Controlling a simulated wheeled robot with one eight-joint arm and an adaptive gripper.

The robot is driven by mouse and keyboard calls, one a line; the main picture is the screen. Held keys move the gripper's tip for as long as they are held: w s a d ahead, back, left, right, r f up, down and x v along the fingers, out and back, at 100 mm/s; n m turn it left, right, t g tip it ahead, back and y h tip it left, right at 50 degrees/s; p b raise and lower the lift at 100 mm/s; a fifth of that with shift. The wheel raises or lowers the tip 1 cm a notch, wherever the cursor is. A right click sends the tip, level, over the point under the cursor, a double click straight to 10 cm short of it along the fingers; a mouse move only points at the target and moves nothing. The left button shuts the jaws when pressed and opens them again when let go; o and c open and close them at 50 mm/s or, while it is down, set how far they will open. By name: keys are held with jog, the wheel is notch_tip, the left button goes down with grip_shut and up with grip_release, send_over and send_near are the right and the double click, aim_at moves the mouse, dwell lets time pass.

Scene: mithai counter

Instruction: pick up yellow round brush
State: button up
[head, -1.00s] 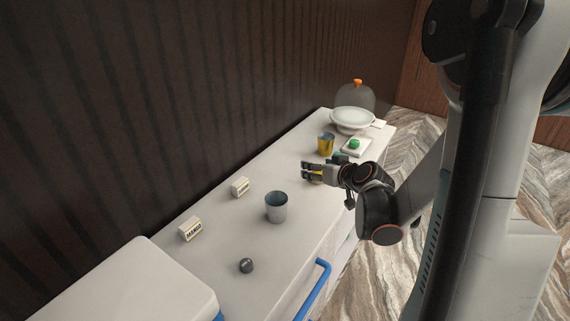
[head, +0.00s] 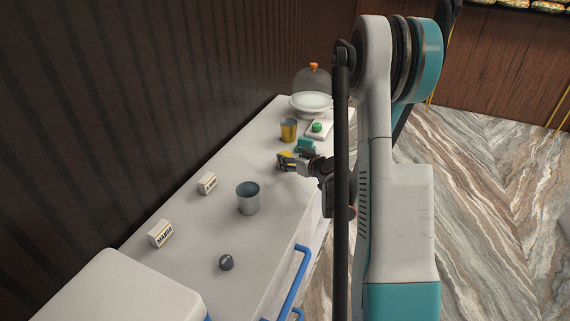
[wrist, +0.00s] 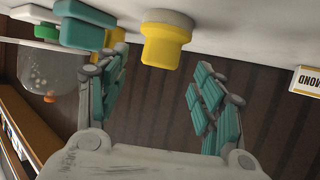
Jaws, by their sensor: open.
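The yellow round brush (head: 286,155) stands on the white counter by my gripper, partly hidden by the fingers in the head view. In the wrist view, where the counter appears at the top, the brush (wrist: 165,42) shows a yellow body with a paler base against the counter. My gripper (head: 284,162) is open; in the wrist view its teal-padded fingers (wrist: 155,95) are spread with nothing between the pads. The brush is just beyond the fingertips, between them in direction and nearer the left one. I see no contact.
A teal object (head: 305,145) and a yellow cup (head: 289,130) stand close behind the brush. Beyond are a green item (head: 317,127), a white plate (head: 311,103) and a glass dome (head: 313,80). A grey cup (head: 248,198) stands nearer, with clear counter between.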

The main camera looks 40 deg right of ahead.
aim_at(287, 155)
jog(key=b+x, duration=0.2)
jog(key=x, duration=0.3)
jog(key=shift+w+d, duration=0.1)
jog(key=shift+w, duration=0.25)
jog(key=c, duration=1.2)
